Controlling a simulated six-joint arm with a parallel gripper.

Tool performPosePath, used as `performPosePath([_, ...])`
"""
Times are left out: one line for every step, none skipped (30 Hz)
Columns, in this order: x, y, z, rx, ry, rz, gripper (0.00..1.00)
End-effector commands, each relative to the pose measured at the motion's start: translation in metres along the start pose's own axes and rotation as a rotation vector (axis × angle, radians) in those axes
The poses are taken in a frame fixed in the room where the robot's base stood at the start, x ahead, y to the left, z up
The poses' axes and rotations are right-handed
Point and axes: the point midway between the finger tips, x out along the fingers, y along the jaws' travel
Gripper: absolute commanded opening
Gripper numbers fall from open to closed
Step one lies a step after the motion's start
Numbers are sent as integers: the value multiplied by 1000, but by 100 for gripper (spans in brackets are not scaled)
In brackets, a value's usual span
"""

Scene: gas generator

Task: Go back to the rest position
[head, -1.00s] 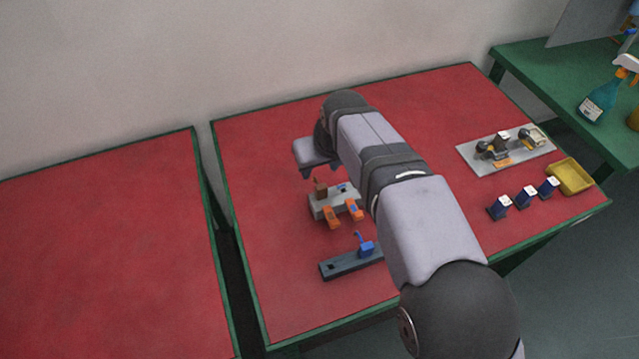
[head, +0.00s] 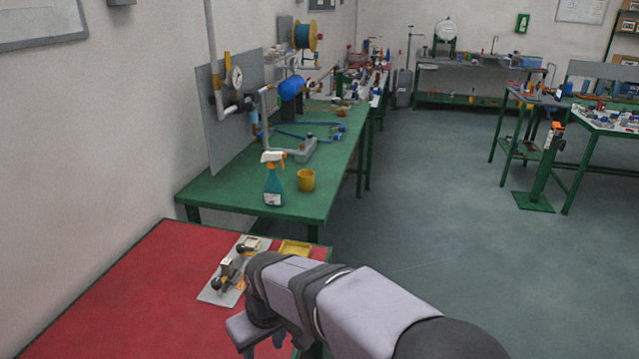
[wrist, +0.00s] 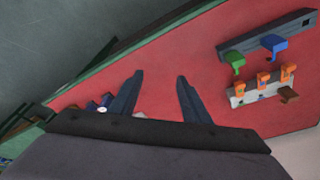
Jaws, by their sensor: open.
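My gripper (wrist: 158,94) is open, with its two dark fingers apart and nothing between them. It hangs over the red table (wrist: 190,62) in the wrist view. In the head view my arm reaches in from the lower right, and the gripper (head: 278,339) shows only in part under the wrist, at the bottom edge. In the wrist view, a dark grey bar (wrist: 258,40) with a green and a blue piece lies to the right of the fingers. Below it is a light grey block (wrist: 246,94) with several orange pieces and a brown one.
A grey plate (head: 208,292) with parts on it and a yellow tray (head: 295,247) sit beside my arm on the red table. Small dark-blue blocks (wrist: 92,106) lie left of the fingers. Behind, a green table (head: 225,195) bears a spray bottle (head: 273,188) and yellow cup (head: 306,180).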

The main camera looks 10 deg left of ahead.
Motion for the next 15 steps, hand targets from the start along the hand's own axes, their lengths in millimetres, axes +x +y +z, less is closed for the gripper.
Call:
performPosePath([-8,33,21,76,-16,17,43])
performPosePath([-11,49,34,116,-25,26,43])
performPosePath([-15,69,53,169,-39,36,43])
performPosePath([-18,83,68,211,-49,44,43])
performPosePath([-21,96,83,253,-59,51,43])
performPosePath([-25,112,105,311,-72,61,43])
performPosePath([-28,123,122,355,-82,68,43])
performPosePath([-32,132,140,398,-93,74,43])
performPosePath([-36,143,165,457,-107,82,43])
performPosePath([-38,150,183,500,-117,87,43])
performPosePath([-41,155,201,544,-126,93,43])
performPosePath([-44,160,224,598,-139,98,43])
performPosePath([-46,162,240,637,-147,102,43])
performPosePath([-48,163,255,674,-155,105,43])
performPosePath([-50,163,274,718,-167,108,43])
